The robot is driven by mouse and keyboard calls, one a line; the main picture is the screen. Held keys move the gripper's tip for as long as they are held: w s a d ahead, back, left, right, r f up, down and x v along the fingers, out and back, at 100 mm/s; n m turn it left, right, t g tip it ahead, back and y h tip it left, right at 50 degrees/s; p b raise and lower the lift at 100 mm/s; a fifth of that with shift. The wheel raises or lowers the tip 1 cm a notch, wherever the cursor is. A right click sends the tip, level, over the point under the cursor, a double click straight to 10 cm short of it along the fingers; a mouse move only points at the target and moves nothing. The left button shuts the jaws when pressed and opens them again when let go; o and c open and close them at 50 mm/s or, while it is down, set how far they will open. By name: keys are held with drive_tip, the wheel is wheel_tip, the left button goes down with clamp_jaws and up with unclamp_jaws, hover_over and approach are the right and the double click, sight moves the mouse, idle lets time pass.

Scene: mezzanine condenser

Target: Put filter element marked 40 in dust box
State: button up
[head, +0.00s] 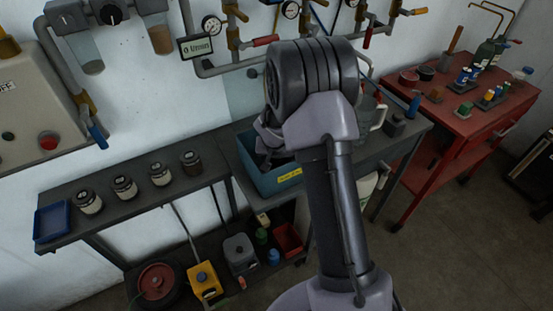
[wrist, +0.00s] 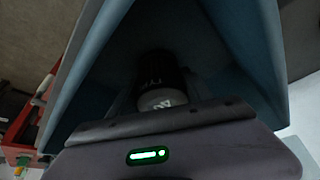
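The dust box, a blue open-topped bin (head: 270,183) with a yellow label, stands on the middle bench, partly behind my arm. Its blue walls fill most of the wrist view (wrist: 95,65). A dark cylinder with a pale end, the filter element (wrist: 160,88), is inside the box, just beyond my gripper (wrist: 160,112). The marking on its pale end appears to read 40, upside down. My gripper (head: 270,150) reaches down into the box, mostly hidden by my arm in the head view. Its fingers cannot be made out, so its grip is unclear.
Several jar-like cylinders (head: 124,187) stand in a row on the left bench, beside a blue tray (head: 52,221). A red cart (head: 465,120) with small items is at right. Pipes and gauges (head: 290,10) line the wall. A grey jug (head: 371,115) stands right of my arm.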

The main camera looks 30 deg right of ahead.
drive_tip(key=o, duration=0.3)
drive_tip(key=shift+o, duration=0.3)
drive_tip(key=shift+r, duration=0.15)
drive_tip(key=s+a+r+p, duration=0.1)
drive_tip(key=s+a+r, duration=0.2)
drive_tip(key=s+r, duration=0.35)
drive_tip(key=s+a+r+y+p, duration=0.1)
drive_tip(key=s+a+r, duration=0.2)
drive_tip(key=r, duration=0.7)
drive_tip(key=s+a+r+p, duration=0.2)
drive_tip(key=s+a+r, duration=0.15)
drive_tip(key=r, duration=0.55)
drive_tip(key=s+a+r+n+t+y, duration=0.1)
drive_tip(key=s+a+r, duration=0.1)
drive_tip(key=s+a, duration=0.3)
drive_tip(key=s+a+r+n+y, duration=0.1)
drive_tip(key=s+a, duration=0.4)
drive_tip(key=s, duration=0.7)
wheel_tip(320, 180, up, 2)
drive_tip(key=shift+a+r+t+y+b, duration=0.15)
drive_tip(key=shift+t+y+b, duration=0.2)
drive_tip(key=shift+y, duration=0.35)
